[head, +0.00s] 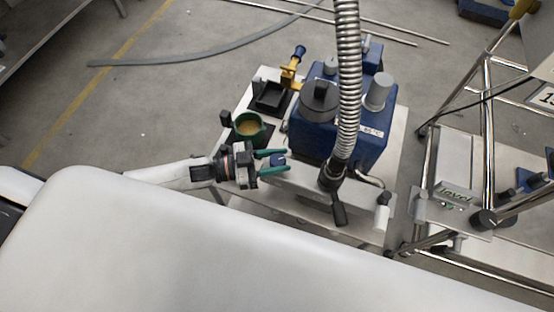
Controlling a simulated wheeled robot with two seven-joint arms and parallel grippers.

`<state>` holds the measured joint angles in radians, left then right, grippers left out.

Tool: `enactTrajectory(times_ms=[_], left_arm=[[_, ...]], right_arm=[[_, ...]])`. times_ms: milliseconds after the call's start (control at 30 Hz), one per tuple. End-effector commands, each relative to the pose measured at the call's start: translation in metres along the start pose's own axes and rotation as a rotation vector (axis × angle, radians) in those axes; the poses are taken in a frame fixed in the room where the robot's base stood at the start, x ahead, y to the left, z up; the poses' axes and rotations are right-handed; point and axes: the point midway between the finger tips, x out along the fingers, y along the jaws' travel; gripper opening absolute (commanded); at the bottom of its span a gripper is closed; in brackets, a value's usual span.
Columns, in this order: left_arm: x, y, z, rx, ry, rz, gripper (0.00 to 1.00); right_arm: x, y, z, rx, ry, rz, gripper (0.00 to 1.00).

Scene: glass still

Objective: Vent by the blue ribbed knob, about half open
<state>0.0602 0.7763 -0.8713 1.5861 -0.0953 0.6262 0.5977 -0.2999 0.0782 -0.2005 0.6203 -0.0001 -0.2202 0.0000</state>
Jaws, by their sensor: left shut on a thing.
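My left gripper (284,161) reaches in from the left, low over the near left part of the bench. Its two green fingers are closed around a small dark blue knob (278,160), partly hidden between them. Its ribs and how far it is turned are too small to tell. Another blue knob (300,52) tops a yellow valve fitting (289,74) at the back left of the bench, apart from the gripper. My right gripper is not in view.
A blue heating unit (366,156) with grey cylinders stands just right of the gripper. A ribbed metal hose (348,80) rises from a black fitting (333,176). A green bowl (249,128) sits close behind the gripper. A chrome-framed cart (487,120) stands at right.

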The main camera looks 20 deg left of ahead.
Motion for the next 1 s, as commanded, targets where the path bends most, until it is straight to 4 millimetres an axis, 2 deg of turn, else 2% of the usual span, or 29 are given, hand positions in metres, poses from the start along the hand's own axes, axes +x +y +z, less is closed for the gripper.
enactTrajectory(times_ms=[533, 567, 667, 1000], left_arm=[[0.0003, 0.0001, 0.0006, 0.0, -0.002, -0.027, 0.13], [0.0003, 0.0001, 0.0006, 0.0, -0.002, -0.026, 0.39], [0.0004, 0.0001, 0.0006, 0.0, -0.002, -0.026, 0.55], [-0.0027, 0.0001, -0.0001, 0.0, 0.0, -0.026, 0.56]], right_arm=[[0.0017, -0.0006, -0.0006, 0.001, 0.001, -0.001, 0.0], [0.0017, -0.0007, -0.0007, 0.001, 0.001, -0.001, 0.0], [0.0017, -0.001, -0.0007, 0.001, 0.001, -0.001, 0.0], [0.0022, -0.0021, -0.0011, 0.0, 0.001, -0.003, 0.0]])
